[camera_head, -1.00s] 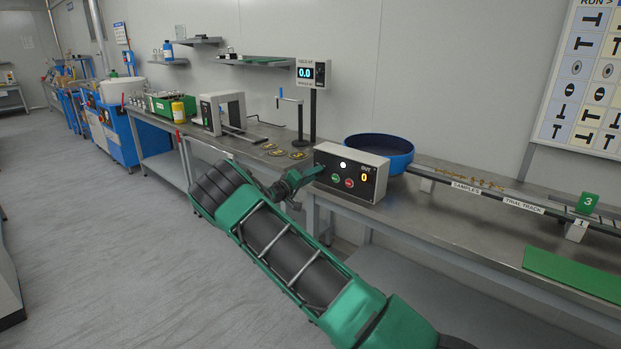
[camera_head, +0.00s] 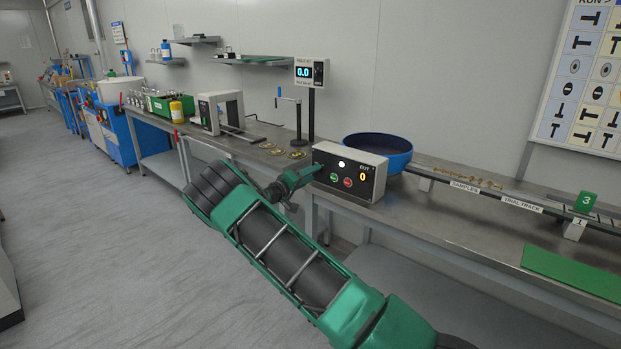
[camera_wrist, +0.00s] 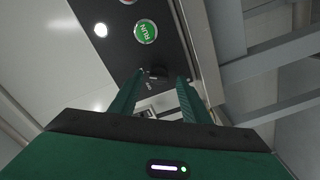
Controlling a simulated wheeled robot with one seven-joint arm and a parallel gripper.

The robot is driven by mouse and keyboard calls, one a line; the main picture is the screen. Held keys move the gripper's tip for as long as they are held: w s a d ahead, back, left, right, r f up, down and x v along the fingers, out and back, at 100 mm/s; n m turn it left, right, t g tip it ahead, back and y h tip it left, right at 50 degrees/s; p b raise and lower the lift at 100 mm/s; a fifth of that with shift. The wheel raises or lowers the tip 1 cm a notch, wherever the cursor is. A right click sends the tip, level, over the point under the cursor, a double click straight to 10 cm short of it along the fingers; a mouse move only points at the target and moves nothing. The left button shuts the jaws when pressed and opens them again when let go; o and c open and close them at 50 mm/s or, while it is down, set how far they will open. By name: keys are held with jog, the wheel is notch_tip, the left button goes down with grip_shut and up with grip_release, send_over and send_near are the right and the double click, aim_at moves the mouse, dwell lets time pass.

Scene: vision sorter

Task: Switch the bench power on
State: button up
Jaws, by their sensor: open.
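The control box (camera_head: 377,180) stands at the front edge of the metal bench. Its black face carries a lit white lamp (camera_head: 341,164), a green RUN button (camera_head: 334,177), a red button (camera_head: 347,183) and an orange 0 under OUT. In the wrist view a black rotary knob (camera_wrist: 158,73) is on the same panel, below the green RUN button (camera_wrist: 145,32). My gripper (camera_wrist: 158,84) is open, with one finger on each side of the knob; I cannot tell whether they touch it. In the head view my gripper (camera_head: 317,170) is at the box's left end and hides the knob.
A blue bowl (camera_head: 398,158) stands behind the box. The trial track (camera_head: 500,202) runs right from it. A small display (camera_head: 305,73) on a post reads 0.0. A green mat (camera_head: 570,272) lies at the right front. The floor left of my arm is clear.

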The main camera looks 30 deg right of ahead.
jog(key=v, duration=0.9)
jog(key=shift+s+a, duration=0.15)
jog(key=shift+a, duration=0.1)
jog(key=s+d+r+m+g+y, duration=0.1)
jog(key=s+d+m+g+y, duration=0.2)
jog(key=s, duration=0.5)
jog(key=s+d+r+g+y, duration=0.1)
jog(key=s+d+g+y, duration=0.1)
jog(key=s+d, duration=0.45)
jog(key=s+d+r+m+g+y, duration=0.1)
jog(key=s+d+m+g+y, duration=0.2)
jog(key=s, duration=0.6)
jog(key=s+a+y, duration=0.3)
jog(key=s+a, duration=0.2)
jog(key=s, duration=0.5)
jog(key=s+a+r+n+t+y, duration=0.1)
jog(key=s+a+y, duration=0.2)
jog(key=s, duration=0.8)
jog(key=s+a+r+y, duration=0.1)
jog(key=s+a+y, duration=0.2)
jog(key=s+a, duration=0.4)
jog(key=s, duration=0.4)
jog(key=shift+n+t, duration=0.4)
